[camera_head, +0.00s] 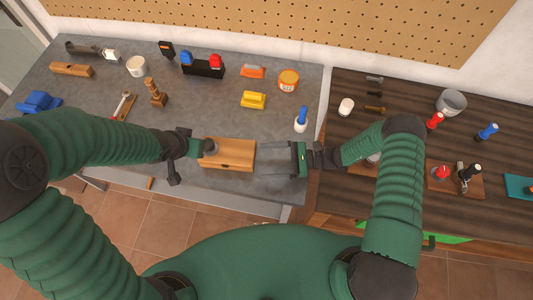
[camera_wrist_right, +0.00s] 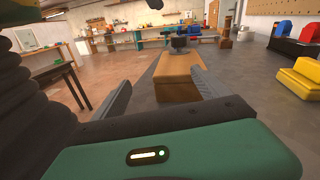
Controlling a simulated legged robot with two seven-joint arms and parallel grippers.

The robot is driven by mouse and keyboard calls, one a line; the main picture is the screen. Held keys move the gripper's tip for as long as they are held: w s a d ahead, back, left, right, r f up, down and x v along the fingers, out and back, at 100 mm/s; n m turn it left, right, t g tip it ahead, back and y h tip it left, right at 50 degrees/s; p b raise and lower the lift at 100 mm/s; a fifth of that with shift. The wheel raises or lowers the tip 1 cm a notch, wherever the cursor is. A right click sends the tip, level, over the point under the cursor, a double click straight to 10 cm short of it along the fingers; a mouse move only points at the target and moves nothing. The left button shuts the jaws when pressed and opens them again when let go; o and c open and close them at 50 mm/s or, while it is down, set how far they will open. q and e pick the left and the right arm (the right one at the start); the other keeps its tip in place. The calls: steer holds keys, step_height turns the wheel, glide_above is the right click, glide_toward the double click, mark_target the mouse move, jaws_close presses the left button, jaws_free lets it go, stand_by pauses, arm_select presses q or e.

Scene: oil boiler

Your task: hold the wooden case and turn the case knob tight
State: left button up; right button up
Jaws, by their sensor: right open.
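The wooden case (camera_head: 232,156) lies on the grey bench near its front edge. Its dark knob (camera_head: 209,147) is at the left end, and it also shows at the far end of the case in the right wrist view (camera_wrist_right: 180,44). My left gripper (camera_head: 200,147) is at the knob; whether its fingers touch or grip it cannot be told. My right gripper (camera_head: 283,158) is open and empty, to the right of the case and apart from it. In the right wrist view the case (camera_wrist_right: 178,72) lies ahead between the two fingers.
Behind the case, a yellow block (camera_head: 253,100), an orange can (camera_head: 288,81) and a blue-topped white bottle (camera_head: 301,120) stand on the bench. A wooden piece (camera_head: 155,93) stands to the left. A darker wooden table (camera_head: 400,150) with tools adjoins on the right.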

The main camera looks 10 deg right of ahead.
mark_target(244, 151)
steer(key=w+m+t, duration=0.1)
steer(key=w+f+m+t, duration=0.1)
steer(key=w, duration=0.1)
steer(key=shift+f+m, duration=0.2)
steer(key=shift+m, duration=0.2)
steer(key=x, duration=0.8)
steer(key=shift+w+a, duration=0.1)
steer(key=shift+a, duration=0.05)
steer(key=shift+d, duration=0.3)
steer(key=c, duration=1.4)
jaws_close()
